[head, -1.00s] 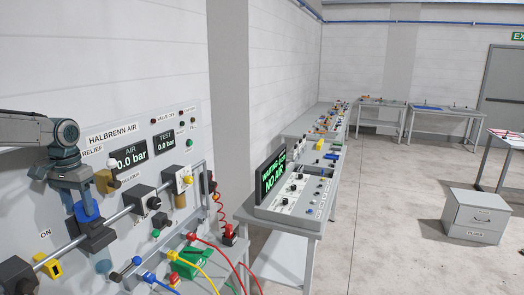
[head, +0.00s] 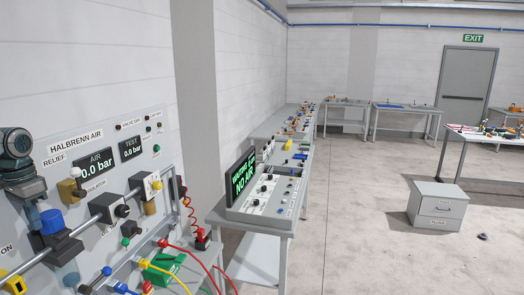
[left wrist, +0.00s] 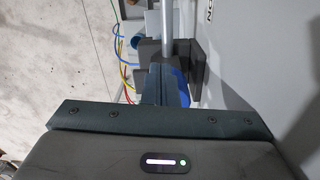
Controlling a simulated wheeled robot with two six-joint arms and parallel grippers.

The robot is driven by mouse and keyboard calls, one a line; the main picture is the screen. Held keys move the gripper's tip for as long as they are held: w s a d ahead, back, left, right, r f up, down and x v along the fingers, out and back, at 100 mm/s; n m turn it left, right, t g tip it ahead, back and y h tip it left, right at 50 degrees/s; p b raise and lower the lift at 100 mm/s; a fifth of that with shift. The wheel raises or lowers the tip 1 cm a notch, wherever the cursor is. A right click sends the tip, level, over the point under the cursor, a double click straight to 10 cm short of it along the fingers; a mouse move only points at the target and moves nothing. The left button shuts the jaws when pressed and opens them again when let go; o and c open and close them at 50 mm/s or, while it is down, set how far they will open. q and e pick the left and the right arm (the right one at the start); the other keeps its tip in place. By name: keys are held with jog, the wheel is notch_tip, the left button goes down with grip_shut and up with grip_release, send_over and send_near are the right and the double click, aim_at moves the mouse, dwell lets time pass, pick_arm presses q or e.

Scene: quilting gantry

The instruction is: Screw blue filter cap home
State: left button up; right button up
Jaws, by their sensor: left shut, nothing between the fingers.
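The blue filter cap (head: 52,221) sits on top of the black filter housing (head: 55,243) on the pipe at the lower left of the head view, with a clear bowl below. Whether it is seated or raised I cannot tell. My left gripper (head: 31,207) is shut and empty, just left of and above the cap, at the picture's left edge. In the left wrist view my shut fingers (left wrist: 165,88) point at the pipe. A strip of the blue cap (left wrist: 181,86) shows beside them, the rest hidden. Contact cannot be told. My right gripper is not in view.
The Halbrenn Air panel (head: 80,147) stands behind, its displays reading 0.0 bar. A screen (head: 241,178) reads "NO AIR". Open floor (head: 350,215) lies to the right, with a grey cabinet (head: 437,207).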

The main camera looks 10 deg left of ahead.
aim_at(49, 214)
pick_arm(q)
jog(key=shift+o, duration=0.6)
jog(key=shift+w+a+r+t, duration=0.35)
jog(key=shift+w+r, duration=0.2)
jog(key=shift+r, duration=0.2)
jog(key=shift+w+d+f+n, duration=0.1)
jog(key=shift+w+n, duration=0.2)
jog(key=shift+n, duration=0.4)
jog(key=o, duration=0.3)
jog(key=shift+w+d+f+n, duration=0.2)
jog(key=shift+w+n, duration=0.2)
jog(key=shift+n, duration=0.2)
jog(key=shift+w+d+f+n, duration=0.15)
jog(key=shift+w+n, duration=0.25)
jog(key=shift+n, duration=0.2)
jog(key=shift+o, duration=1.4)
jog(key=n, duration=0.2)
jog(key=w+f+n, duration=0.1)
jog(key=shift+w+d+f+n, duration=0.1)
jog(key=shift+d+n, duration=0.15)
jog(key=shift+n, duration=0.05)
jog(key=n, duration=0.4)
jog(key=shift+s+a+f, duration=0.2)
jog(key=shift+s+a, duration=0.1)
jog(key=c, duration=0.3)
jog(key=n, duration=0.3)
jog(key=shift+n, duration=0.4)
jog(key=shift+c, duration=0.2)
